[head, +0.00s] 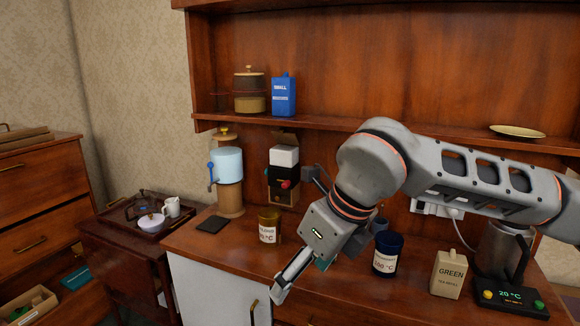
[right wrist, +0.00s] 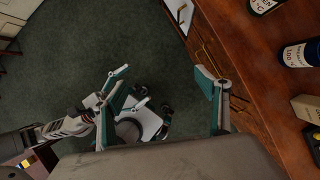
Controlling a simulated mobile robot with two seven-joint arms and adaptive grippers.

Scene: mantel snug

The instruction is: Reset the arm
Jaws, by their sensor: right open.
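My right arm reaches in from the right in the head view, across the front of the wooden counter (head: 225,245). Its gripper (head: 290,280) points down and left near the counter's front edge, with one finger mostly hidden behind its body. In the right wrist view the gripper (right wrist: 160,82) has its two teal-and-grey fingers wide apart with nothing between them. Green floor and part of my base show beyond them. My left gripper does not show in the head view.
A shelf (head: 350,124) runs above.

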